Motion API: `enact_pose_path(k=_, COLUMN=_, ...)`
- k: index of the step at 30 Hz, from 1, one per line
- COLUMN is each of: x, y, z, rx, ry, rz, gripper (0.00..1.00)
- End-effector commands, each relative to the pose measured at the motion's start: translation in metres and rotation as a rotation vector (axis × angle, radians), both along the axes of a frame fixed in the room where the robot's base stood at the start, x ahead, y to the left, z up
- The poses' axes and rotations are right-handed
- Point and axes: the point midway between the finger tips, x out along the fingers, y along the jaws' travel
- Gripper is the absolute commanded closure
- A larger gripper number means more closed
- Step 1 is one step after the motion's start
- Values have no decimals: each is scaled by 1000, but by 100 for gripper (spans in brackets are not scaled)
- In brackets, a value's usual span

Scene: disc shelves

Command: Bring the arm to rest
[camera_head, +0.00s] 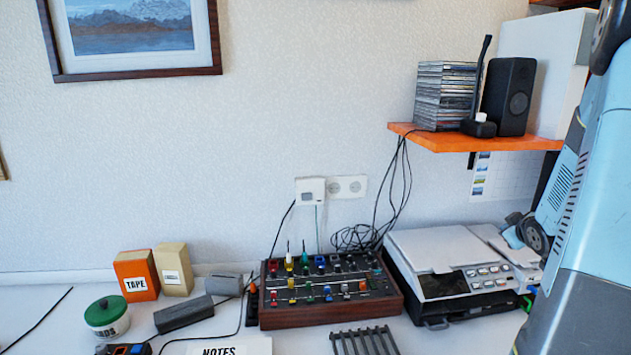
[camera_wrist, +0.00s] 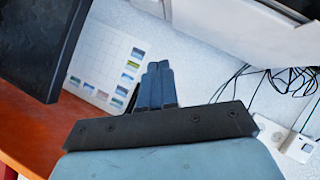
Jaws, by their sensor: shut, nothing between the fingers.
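My gripper (camera_wrist: 158,70) shows in the wrist view, with its blue-grey fingers together and nothing between them. In the wrist view it lies over the wall, beside a calendar sheet (camera_wrist: 98,75) and near the orange shelf (camera_wrist: 40,125). In the head view my light-blue arm stands along the right edge. My gripper cannot be clearly made out there.
The orange shelf (camera_head: 480,140) bears stacked discs (camera_head: 445,95), a black speaker (camera_head: 510,95) and a white box. Below are a printer (camera_head: 455,265), a mixer (camera_head: 325,290), an orange tape box (camera_head: 137,276) and a green-lidded jar (camera_head: 107,316). Cables hang down the wall.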

Motion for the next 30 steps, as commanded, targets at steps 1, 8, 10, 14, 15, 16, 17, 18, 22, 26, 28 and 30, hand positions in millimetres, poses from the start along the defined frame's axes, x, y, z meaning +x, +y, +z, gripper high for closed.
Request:
enact_pose_path(k=1, x=1, y=13, z=13, rx=-3, ry=15, rz=-10, gripper=100)
enact_pose_path(k=8, x=-9, y=65, z=58, rx=33, ry=92, rz=-93, gripper=100)
enact_pose_path(k=10, x=-16, y=82, z=70, rx=52, ry=113, rz=-117, gripper=100)
enact_pose_path(k=14, x=-33, y=115, z=91, rx=94, ry=148, rz=-160, gripper=100)
enact_pose_path(k=15, x=-39, y=125, z=97, rx=109, ry=159, rz=-171, gripper=100)
enact_pose_path(k=16, x=-44, y=133, z=101, rx=121, ry=167, rz=-179, gripper=100)
enact_pose_path(k=17, x=-49, y=141, z=105, rx=133, ry=175, rz=-187, gripper=100)
enact_pose_path(k=18, x=-56, y=151, z=111, rx=151, ry=184, rz=-196, gripper=100)
enact_pose_path(k=22, x=-83, y=186, z=125, rx=215, ry=221, rz=-225, gripper=100)
enact_pose_path(k=26, x=-113, y=220, z=137, rx=286, ry=262, rz=-242, gripper=100)
enact_pose_path(k=28, x=-132, y=238, z=141, rx=326, ry=288, rz=-248, gripper=100)
enact_pose_path(k=30, x=-151, y=256, z=145, rx=368, ry=314, rz=-249, gripper=100)
